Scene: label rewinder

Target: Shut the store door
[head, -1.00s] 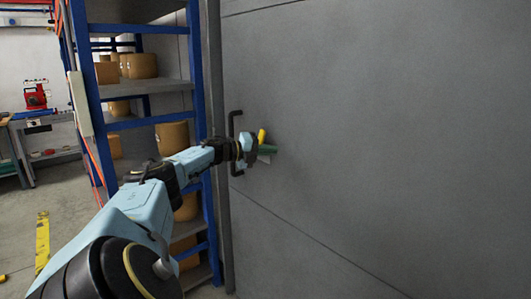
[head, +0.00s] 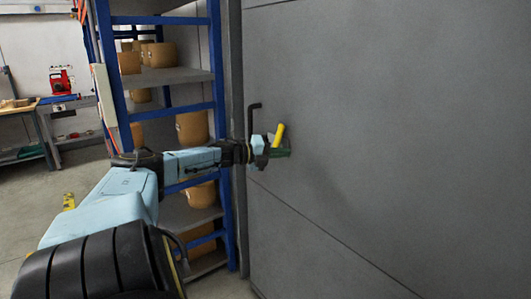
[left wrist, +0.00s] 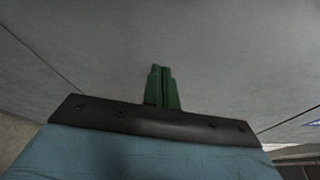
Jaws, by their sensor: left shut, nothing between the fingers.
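The store door (head: 400,130) is a large grey panel that fills the right of the head view. Its black bar handle (head: 254,118) stands upright near the panel's left edge, its lower part hidden behind my left gripper. My left gripper (head: 284,152) is shut and empty, its green fingers at the door's face just right of the handle. I cannot tell for sure whether the tips touch the door. In the left wrist view the closed green fingers (left wrist: 161,88) point at the plain grey surface (left wrist: 230,60). My right gripper is not in view.
A blue-framed shelf rack (head: 220,100) with several brown rolls (head: 192,127) stands just left of the door edge. A workbench (head: 65,105) with a red device (head: 60,80) is at the far left. The floor (head: 35,210) between is mostly clear.

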